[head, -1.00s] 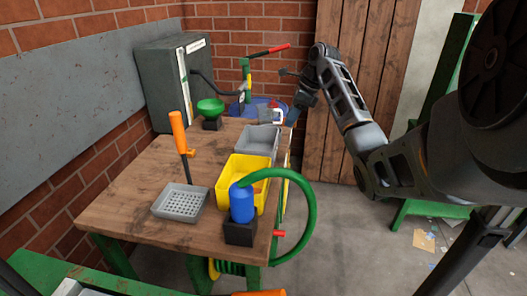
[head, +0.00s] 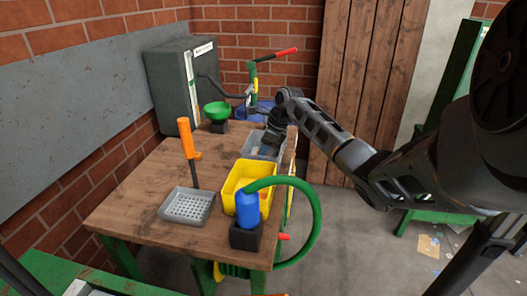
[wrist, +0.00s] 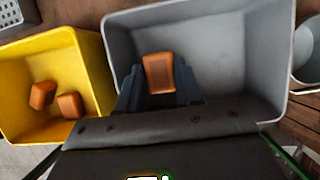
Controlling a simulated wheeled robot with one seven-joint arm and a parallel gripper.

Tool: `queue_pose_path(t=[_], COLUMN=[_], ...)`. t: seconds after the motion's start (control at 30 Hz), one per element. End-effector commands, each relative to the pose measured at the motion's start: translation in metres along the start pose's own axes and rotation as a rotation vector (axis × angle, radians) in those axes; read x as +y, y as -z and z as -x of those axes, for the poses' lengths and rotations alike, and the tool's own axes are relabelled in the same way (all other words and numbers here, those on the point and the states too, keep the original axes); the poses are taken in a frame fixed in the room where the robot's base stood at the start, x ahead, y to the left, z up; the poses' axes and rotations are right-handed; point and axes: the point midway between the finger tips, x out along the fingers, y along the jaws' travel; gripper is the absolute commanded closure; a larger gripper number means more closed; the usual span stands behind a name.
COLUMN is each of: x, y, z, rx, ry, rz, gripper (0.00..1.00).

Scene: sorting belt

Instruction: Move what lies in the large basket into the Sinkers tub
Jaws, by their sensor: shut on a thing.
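My gripper (head: 272,140) reaches down into the grey tub (head: 279,157) at the far right of the table. In the wrist view its fingers (wrist: 158,92) are shut on an orange block (wrist: 158,70), above or inside the grey tub (wrist: 225,45); its height over the floor of the tub is unclear. The yellow tub (head: 230,182) stands in front of the grey one. In the wrist view the yellow tub (wrist: 92,55) holds two orange blocks (wrist: 42,94). A grey perforated basket (head: 187,206) at the left front looks empty. No tub label is readable.
A blue bottle (head: 247,207) in a black holder, with a green hose (head: 316,215), stands before the yellow tub. An orange-handled tool (head: 187,140) stands upright by the basket. A green funnel (head: 217,111) and a blue bucket (head: 262,108) are behind. The table's left middle is clear.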

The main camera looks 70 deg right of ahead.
Motion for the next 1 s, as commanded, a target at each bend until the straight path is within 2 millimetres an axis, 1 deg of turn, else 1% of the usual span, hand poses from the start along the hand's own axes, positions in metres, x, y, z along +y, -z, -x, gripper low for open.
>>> queue_pose_path(t=[0.1, 0.37, 0.9, 0.93, 1.0], x=[-0.001, 0.0, 0.0, 0.0, 0.0], y=[0.003, 0.003, 0.008, 0.008, 0.008], z=[-0.006, -0.007, -0.018, -0.018, -0.018], rx=[0.0, 0.0, 0.0, 0.0, 0.0], ry=[0.001, 0.001, 0.0, 0.0, 0.0], rz=[0.0, 0.001, 0.001, 0.001, 0.001], gripper=[0.94, 0.94, 0.94, 0.62, 0.55])
